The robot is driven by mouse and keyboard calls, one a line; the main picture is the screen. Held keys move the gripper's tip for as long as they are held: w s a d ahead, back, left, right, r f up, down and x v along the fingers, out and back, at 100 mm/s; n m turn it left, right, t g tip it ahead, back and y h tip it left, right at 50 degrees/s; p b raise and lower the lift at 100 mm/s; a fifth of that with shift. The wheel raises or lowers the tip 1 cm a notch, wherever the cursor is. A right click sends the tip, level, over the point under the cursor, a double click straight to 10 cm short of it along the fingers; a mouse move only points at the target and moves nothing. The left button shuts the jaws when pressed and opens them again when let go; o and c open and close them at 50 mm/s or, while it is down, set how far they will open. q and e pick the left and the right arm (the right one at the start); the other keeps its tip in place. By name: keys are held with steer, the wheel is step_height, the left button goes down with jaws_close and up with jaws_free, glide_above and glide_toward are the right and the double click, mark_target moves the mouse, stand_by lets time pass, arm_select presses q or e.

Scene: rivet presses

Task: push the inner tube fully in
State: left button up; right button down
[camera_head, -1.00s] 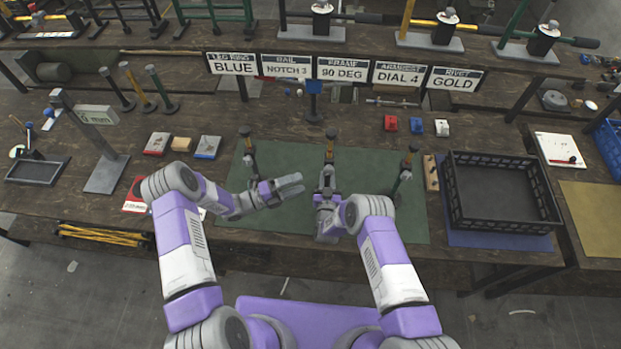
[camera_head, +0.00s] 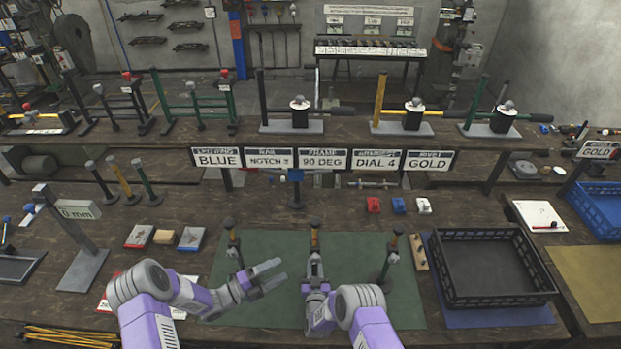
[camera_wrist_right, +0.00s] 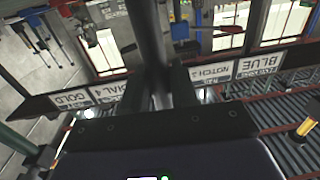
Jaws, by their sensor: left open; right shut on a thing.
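In the right wrist view a dark upright tube (camera_wrist_right: 150,45) stands between the fingers. Which part is the inner tube, and how far in it sits, I cannot tell. My left gripper (camera_head: 272,272) is open and empty, between the left and middle posts.
A black crate (camera_head: 488,298) stands right of the mat. A wooden block with holes (camera_head: 418,252) lies between them. Setting signs (camera_head: 322,160) and small red, blue and white blocks (camera_head: 398,205) are behind. A gauge stand (camera_head: 84,268) is at left.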

arm_select(q)
step_height(320, 180, up, 7)
steer(key=w+d+n+t+y, duration=0.1)
steer(key=w+n+t+y, duration=0.15)
steer(key=n, duration=0.65)
steer(key=n+t+y, duration=0.1)
steer(key=n+y, duration=0.1)
steer(key=n, duration=0.8)
glide_toward(311, 225)
steer(key=x, duration=1.2)
steer(key=shift+a, duration=0.1)
jaws_close()
